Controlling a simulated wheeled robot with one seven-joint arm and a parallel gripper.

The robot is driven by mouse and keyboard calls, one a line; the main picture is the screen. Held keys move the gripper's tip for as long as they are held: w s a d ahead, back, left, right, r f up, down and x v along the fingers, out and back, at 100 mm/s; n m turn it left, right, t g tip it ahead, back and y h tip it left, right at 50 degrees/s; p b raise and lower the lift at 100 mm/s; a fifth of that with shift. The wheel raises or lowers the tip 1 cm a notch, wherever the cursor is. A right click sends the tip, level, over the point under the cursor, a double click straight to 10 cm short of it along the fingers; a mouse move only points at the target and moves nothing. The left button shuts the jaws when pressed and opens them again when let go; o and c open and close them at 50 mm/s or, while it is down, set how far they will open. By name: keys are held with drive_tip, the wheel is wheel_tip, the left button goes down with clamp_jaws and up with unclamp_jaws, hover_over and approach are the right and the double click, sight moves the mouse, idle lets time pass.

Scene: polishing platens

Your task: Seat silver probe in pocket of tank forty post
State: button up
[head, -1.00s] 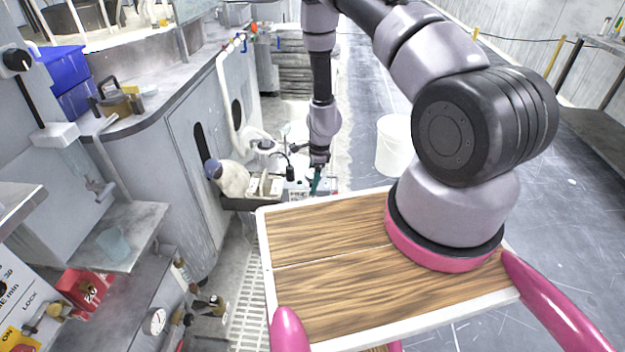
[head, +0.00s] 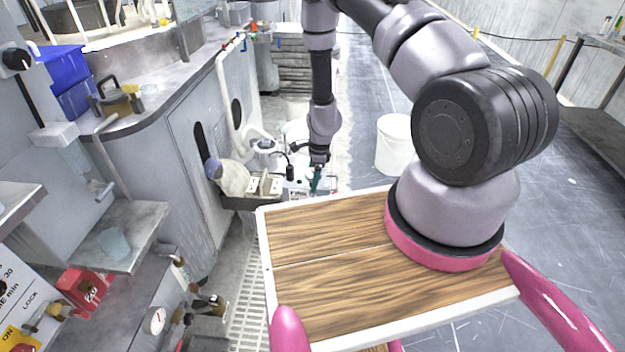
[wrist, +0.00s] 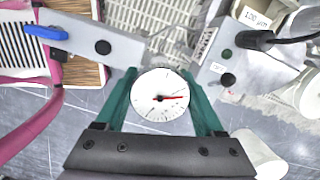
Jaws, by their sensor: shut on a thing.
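My gripper (wrist: 162,105) has teal fingers and is shut on a round white dial with a red needle (wrist: 160,95). The dial faces the wrist camera. If it is the head of the silver probe, its stem is hidden below it. In the head view my gripper (head: 316,182) hangs low beyond the wooden deck, and the held thing is too small to make out. In the wrist view a grey block with a small label and dark round spots (wrist: 232,62) lies just right of the dial, apart from it. I cannot tell whether it is the tank forty post; no pocket is clear.
Another grey block with a blue lever (wrist: 90,38) is at the wrist view's upper left. A white cup (wrist: 258,152) is at lower right. In the head view a white bucket (head: 394,145) stands right of my gripper, and a grey cabinet (head: 180,150) left.

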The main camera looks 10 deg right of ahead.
drive_tip(key=shift+f, duration=3)
drive_tip(key=o, duration=1.4)
drive_tip(key=shift+r, duration=0.1)
drive_tip(key=r, duration=0.3)
drive_tip(key=d+r, duration=0.1)
drive_tip(key=r, duration=0.6)
drive_tip(key=shift+d+r, duration=0.25)
drive_tip(key=shift+d, duration=0.05)
